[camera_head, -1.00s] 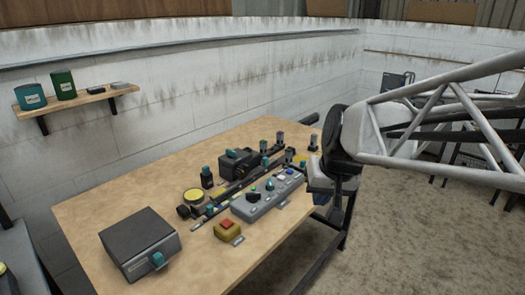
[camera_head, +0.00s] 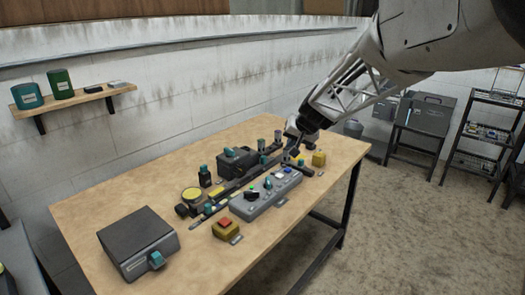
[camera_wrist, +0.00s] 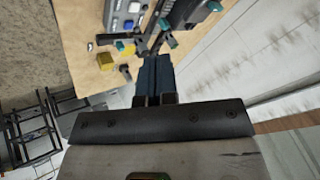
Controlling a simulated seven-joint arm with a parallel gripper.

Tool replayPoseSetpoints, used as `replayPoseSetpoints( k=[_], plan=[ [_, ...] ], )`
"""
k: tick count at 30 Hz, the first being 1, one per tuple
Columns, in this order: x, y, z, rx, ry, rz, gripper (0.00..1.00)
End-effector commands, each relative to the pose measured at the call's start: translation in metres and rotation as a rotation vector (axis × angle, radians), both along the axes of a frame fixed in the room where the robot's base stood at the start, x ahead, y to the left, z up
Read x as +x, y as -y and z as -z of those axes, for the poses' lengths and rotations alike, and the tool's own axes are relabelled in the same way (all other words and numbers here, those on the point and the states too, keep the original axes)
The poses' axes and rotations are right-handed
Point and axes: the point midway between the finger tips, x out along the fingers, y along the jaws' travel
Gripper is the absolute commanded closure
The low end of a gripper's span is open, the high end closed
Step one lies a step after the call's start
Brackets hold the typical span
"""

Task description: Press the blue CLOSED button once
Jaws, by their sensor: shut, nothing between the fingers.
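A grey control panel (camera_head: 262,206) with several buttons and knobs lies on the wooden table. A small blue button (camera_head: 288,170) is at its far right end, beside a white one. In the wrist view, the panel's end shows at the top with a blue button (camera_wrist: 128,24) and a white one above it. I cannot read any labels. My gripper (camera_head: 296,150) is shut and empty, above the table just beyond the panel's far right end. In the wrist view its dark fingers (camera_wrist: 154,60) are together and apart from the panel.
A yellow block (camera_head: 319,159) stands right of my gripper. A dark rail mechanism (camera_head: 238,185) with upright posts runs behind the panel. A yellow box with a red button (camera_head: 226,228) and a dark grey box (camera_head: 138,243) are nearer.

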Motion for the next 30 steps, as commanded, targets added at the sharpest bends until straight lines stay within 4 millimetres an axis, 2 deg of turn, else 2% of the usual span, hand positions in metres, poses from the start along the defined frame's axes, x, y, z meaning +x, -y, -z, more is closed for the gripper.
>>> replayPoseSetpoints(
  k=[1,6,18,24,30],
  plan=[
    [0.016,0.002,0.006,0.009,0.006,0.010,1.00],
    [0.063,0.008,0.024,0.035,0.038,0.047,1.00],
    [0.164,0.026,0.077,0.086,0.100,0.146,1.00],
    [0.196,0.035,0.100,0.100,0.120,0.184,1.00],
    [0.210,0.039,0.110,0.105,0.130,0.202,1.00]
  ],
)
